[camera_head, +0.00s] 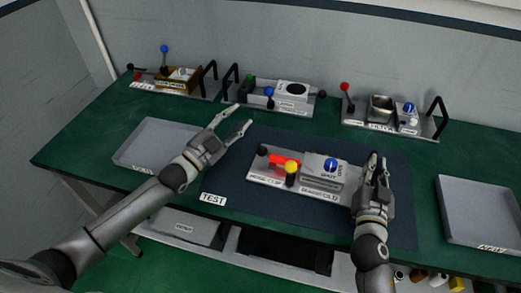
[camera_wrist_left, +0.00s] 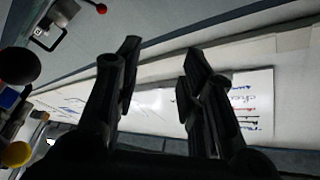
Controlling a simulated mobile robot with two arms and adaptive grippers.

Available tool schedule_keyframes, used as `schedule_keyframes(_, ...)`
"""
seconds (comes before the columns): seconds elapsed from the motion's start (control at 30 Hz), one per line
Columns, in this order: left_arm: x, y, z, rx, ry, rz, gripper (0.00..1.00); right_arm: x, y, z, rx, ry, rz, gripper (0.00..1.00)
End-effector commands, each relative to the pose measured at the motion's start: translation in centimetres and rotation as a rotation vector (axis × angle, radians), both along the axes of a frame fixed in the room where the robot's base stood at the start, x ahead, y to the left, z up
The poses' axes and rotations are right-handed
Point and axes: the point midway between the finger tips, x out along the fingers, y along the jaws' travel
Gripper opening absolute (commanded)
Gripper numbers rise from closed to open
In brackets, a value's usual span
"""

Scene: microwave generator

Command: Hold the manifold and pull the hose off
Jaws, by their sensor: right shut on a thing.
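The manifold unit (camera_head: 325,172), a grey block with a blue knob on a metal plate, sits on the dark mat. Its left part has a red piece (camera_head: 283,160) by the hose clip label, a yellow ball knob (camera_head: 291,167) and a black ball knob. I cannot clearly make out the hose. My right gripper (camera_head: 376,160) is shut at the manifold's right end; its fingers hide the contact. My left gripper (camera_head: 243,117) is open and empty, above the mat's back left, apart from the unit. The left wrist view also shows its spread fingers (camera_wrist_left: 160,75).
A grey tray (camera_head: 150,143) lies on the left and another tray (camera_head: 480,212) on the right. Along the back stand several units with ball knobs and black handles, including one in the middle (camera_head: 268,95) and one at right (camera_head: 390,118). The mat's front (camera_head: 270,222) is clear.

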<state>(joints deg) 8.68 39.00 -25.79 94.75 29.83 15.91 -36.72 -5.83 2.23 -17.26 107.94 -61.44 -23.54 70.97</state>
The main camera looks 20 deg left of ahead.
Motion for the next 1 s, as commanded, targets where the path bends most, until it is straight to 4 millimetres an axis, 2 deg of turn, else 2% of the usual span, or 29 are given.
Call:
schedule_keyframes(0.03,-1.8,-1.5,0.2,-0.087,0.001,-0.026,0.37,-0.1,-0.2,-0.8,-0.001,0.016,-0.006,0.0)
schedule_keyframes(0.1,-4.0,-2.9,0.9,-0.205,0.002,-0.055,0.37,-0.1,-0.2,-0.8,-0.001,0.016,-0.006,0.0)
schedule_keyframes(0.2,-6.9,-4.1,1.6,-0.365,0.012,-0.085,0.37,-0.1,-0.2,-0.8,-0.001,0.016,-0.006,0.0)
schedule_keyframes(0.33,-10.2,-4.5,2.0,-0.587,0.062,-0.098,0.37,-0.1,-0.2,-0.8,-0.001,0.016,-0.006,0.0)
schedule_keyframes(0.4,-11.4,-4.2,1.2,-0.751,0.141,-0.089,0.37,-0.1,-0.2,-0.8,-0.001,0.016,-0.006,0.0)
schedule_keyframes(0.5,-12.2,-3.8,-1.5,-1.034,0.326,-0.064,0.37,-0.1,-0.2,-0.8,-0.001,0.016,-0.006,0.0)
schedule_keyframes(0.7,-13.3,-4.2,-5.8,-1.429,0.609,-0.043,0.37,-0.1,-0.2,-0.8,-0.001,0.016,-0.006,0.0)
schedule_keyframes(0.83,-13.8,-4.6,-7.2,-1.563,0.701,-0.04,0.37,-0.1,-0.2,-0.8,-0.001,0.016,-0.006,0.0)
schedule_keyframes(1.0,-13.5,-4.9,-7.6,-1.619,0.735,-0.042,0.37,-0.1,-0.2,-0.8,-0.001,0.016,-0.006,0.0)
